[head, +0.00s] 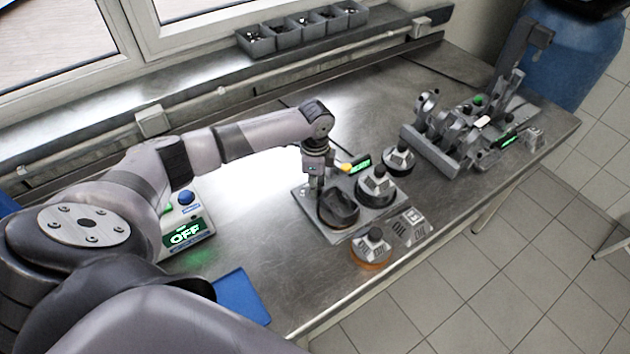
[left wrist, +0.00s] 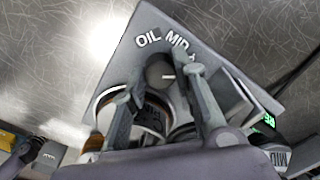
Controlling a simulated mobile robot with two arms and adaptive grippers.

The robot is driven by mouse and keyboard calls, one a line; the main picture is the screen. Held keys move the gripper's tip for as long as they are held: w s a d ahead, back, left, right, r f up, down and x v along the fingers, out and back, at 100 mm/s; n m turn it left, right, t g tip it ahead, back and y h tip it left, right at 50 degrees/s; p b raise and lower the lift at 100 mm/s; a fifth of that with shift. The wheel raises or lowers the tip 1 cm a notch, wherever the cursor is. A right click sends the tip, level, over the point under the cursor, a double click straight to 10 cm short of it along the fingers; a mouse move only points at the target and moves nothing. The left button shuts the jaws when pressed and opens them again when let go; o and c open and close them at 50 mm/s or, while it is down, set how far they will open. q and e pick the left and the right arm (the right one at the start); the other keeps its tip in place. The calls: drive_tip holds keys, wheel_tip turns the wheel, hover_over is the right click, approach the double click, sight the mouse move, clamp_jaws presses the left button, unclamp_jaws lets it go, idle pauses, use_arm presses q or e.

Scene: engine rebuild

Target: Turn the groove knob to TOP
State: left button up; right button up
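The groove knob (left wrist: 158,70) is a dark round knob with a short white line, on a grey plate (left wrist: 150,20) in the left wrist view. The words OIL and MID show above it, and a third word is partly cut off by a finger. The white line runs sideways toward the right finger; I cannot tell which word it marks. My left gripper (left wrist: 168,78) has one finger on each side of the knob, with a gap showing at the right. In the head view my left gripper (head: 316,184) is low over the plate's far left part and hides the knob. My right gripper is not in view.
A dark round piece (head: 338,210) and a piston (head: 377,186) stand on the plate. Other pistons (head: 398,160) (head: 372,246) stand around it. An OFF panel (head: 186,233) is at the left, an engine block (head: 445,150) at the right.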

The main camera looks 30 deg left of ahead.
use_arm(q)
drive_tip(key=shift+o, duration=0.8)
wheel_tip(320, 180, up, 12)
idle(0.5)
